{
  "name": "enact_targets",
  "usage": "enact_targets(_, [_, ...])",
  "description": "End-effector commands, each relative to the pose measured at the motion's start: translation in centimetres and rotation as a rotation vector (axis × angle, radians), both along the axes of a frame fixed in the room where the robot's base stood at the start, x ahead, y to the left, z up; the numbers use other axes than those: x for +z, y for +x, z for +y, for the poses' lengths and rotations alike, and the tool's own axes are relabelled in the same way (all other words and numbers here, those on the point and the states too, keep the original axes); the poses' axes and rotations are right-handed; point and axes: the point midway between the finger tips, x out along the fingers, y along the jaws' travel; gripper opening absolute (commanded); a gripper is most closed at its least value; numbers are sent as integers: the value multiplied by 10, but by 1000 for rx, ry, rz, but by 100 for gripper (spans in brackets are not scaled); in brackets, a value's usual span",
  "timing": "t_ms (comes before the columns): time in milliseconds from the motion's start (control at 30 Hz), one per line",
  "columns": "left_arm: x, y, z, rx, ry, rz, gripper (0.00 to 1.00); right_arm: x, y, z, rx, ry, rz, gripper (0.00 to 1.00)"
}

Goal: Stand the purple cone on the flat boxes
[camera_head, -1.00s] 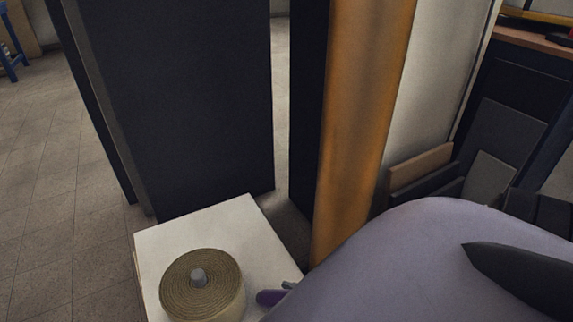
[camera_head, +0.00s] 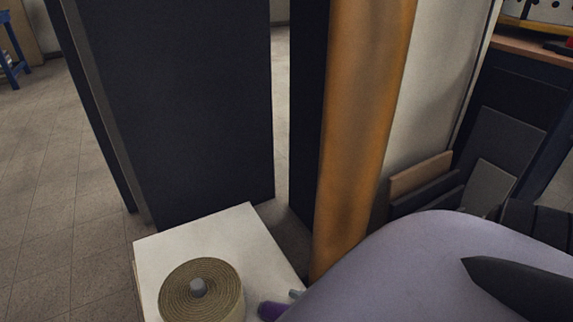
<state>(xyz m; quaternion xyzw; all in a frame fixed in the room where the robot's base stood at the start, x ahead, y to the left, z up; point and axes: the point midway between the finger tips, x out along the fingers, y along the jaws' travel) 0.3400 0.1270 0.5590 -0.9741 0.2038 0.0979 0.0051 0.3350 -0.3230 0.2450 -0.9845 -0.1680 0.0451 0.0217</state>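A small purple piece (camera_head: 272,311) with a grey tip shows at the bottom edge, on or above a white flat-topped block (camera_head: 240,230). Most of it is hidden or cut off, so I cannot tell whether it is the purple cone. No clear flat boxes show; I cannot tell whether the white block is one of them. A large smooth lavender-grey surface fills the lower right, very close, with a dark pointed shape over it; I cannot tell what it is. No gripper fingers can be made out.
A coiled tan roll (camera_head: 200,292) with a grey centre sits on the white block. A tall dark panel (camera_head: 190,110) and an orange column (camera_head: 360,130) stand behind. Flat boards (camera_head: 420,178) lean at the right. Tiled floor (camera_head: 50,190) is open at left.

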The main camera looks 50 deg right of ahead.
Motion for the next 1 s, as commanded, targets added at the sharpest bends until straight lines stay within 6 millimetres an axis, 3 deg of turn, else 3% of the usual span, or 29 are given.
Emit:
enact_targets(200, [-4, 2, -4, -10, -24, 55, 43, 6, -49, -18, -2, -3, 5, 98])
enact_targets(433, [-5, 5, -8, -8, -50, 73, 43, 8, -86, -30, -1, -1, 4, 98])
enact_targets(633, [-4, 5, -8, -10, -54, 77, 43, 9, -98, -35, -1, -1, 1, 98])
enact_targets(1000, [-4, 5, -8, -11, -53, 75, 43, 9, -98, -35, -1, -1, 1, 98])
